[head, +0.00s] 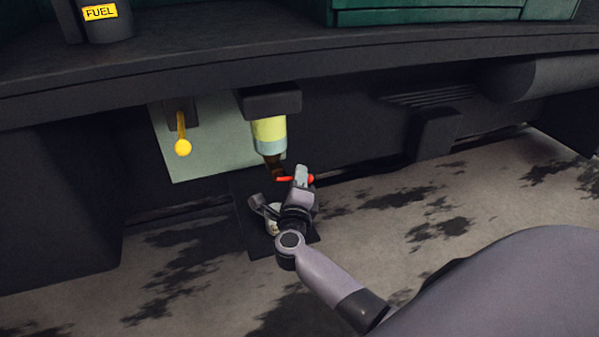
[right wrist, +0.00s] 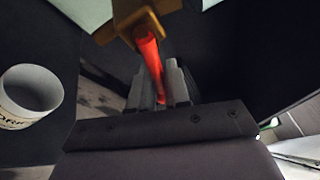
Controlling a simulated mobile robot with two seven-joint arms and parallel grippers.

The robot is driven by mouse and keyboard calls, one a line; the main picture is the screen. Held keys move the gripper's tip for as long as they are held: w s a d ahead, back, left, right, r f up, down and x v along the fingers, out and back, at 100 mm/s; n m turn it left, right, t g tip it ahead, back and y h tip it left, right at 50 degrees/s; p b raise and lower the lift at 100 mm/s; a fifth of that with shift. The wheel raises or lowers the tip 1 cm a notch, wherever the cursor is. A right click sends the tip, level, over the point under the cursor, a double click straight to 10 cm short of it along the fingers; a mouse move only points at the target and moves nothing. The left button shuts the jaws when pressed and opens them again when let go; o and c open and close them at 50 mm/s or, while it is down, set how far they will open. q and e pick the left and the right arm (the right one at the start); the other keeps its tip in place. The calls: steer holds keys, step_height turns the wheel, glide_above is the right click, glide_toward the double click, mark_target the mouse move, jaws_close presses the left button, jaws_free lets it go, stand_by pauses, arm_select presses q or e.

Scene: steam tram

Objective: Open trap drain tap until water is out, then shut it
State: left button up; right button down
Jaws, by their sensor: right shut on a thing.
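The trap (head: 268,132) hangs under the tram's dark ledge. Its clear bowl shows a yellow-green layer above a pale blue-grey layer. The brown drain tap (head: 273,168) is below it, and its brass body shows in the right wrist view (right wrist: 138,22). The tap's red lever (head: 285,179) lies about level, crosswise under the bowl. My right gripper (head: 301,177) is shut on this lever; in the right wrist view the red lever (right wrist: 149,58) runs between its fingers (right wrist: 158,85). I cannot see any stream from the tap; its outlet is partly hidden. My left gripper is not in view.
A white lettered cup (head: 271,222) stands on a dark plate (head: 258,246) below the tap, partly hidden by my wrist; it shows in the right wrist view (right wrist: 30,90). A yellow-knobbed lever (head: 182,147) hangs left of the trap. Stained ground is clear at right.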

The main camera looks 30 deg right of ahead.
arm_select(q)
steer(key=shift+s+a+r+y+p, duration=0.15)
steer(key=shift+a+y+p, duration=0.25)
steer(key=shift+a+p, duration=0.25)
arm_select(e)
steer(key=shift+a+f+m+g+y, duration=0.15)
steer(key=shift+f+m+g, duration=0.2)
steer(key=shift+m, duration=0.4)
steer(key=shift+a+f+m+g+y, duration=0.15)
steer(key=shift+f+m+g, duration=0.2)
steer(key=shift+m, duration=0.4)
steer(key=shift+d+f, duration=0.1)
steer(key=c, duration=1.2)
jaws_free()
steer(key=shift+o, duration=0.2)
